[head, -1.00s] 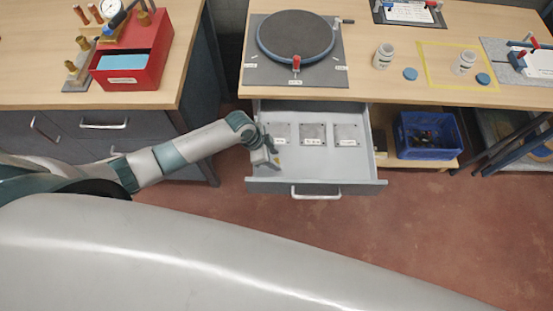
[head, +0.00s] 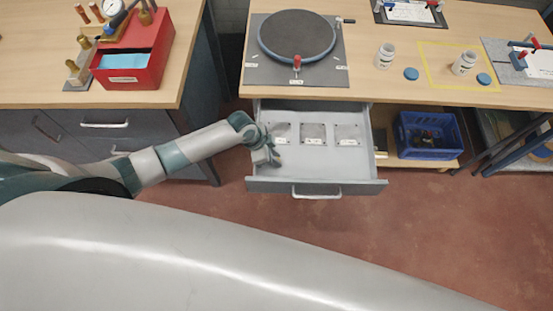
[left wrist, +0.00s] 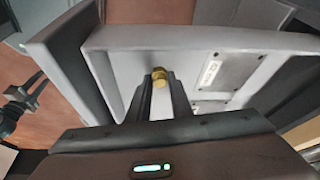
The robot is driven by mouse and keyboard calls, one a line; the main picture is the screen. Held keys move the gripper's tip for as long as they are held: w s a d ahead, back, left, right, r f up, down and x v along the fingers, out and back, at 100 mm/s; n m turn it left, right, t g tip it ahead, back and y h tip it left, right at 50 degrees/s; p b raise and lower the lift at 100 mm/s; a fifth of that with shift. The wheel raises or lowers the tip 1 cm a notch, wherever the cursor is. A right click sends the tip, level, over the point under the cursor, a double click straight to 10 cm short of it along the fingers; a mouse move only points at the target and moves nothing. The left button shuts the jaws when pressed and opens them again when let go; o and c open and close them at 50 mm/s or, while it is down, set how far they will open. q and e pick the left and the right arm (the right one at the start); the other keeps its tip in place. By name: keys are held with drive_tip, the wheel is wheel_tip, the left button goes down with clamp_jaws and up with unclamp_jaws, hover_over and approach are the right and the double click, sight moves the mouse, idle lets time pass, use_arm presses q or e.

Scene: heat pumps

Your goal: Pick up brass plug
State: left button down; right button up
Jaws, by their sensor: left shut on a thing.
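The brass plug (left wrist: 159,77) is a small golden piece in the left wrist view, between the tips of my left gripper's dark fingers. My left gripper (head: 268,161) is at the left side of the open grey drawer (head: 315,178) in the head view. It also shows in the left wrist view (left wrist: 159,88), shut on the plug. In the head view the plug is too small or hidden to make out. A dark gripper-like part with a teal joint, probably my right gripper (left wrist: 36,84), shows small at the left edge of the left wrist view.
Several labelled grey plates (head: 313,133) lie along the back of the drawer. The drawer walls are close to my left gripper. A blue crate (head: 429,136) stands on a shelf to the right. Above is a workbench with a round turntable (head: 297,36). A red box (head: 134,62) is on the left bench.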

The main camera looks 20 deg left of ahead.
use_arm(q)
drive_tip(key=shift+r, duration=0.1)
drive_tip(key=shift+r+b, duration=0.4)
drive_tip(key=shift+r, duration=0.3)
wheel_tip(320, 180, up, 2)
drive_tip(key=shift+r+b, duration=0.15)
drive_tip(key=shift+b, duration=0.3)
drive_tip(key=w+d+r+b, duration=0.1)
drive_tip(key=d+r+b, duration=0.1)
drive_tip(key=d, duration=0.3)
drive_tip(key=w+d+r+b, duration=0.1)
drive_tip(key=d+r, duration=0.4)
drive_tip(key=d, duration=0.1)
drive_tip(key=shift+w+d+b, duration=0.2)
drive_tip(key=shift+d+b, duration=0.05)
drive_tip(key=shift+b, duration=0.1)
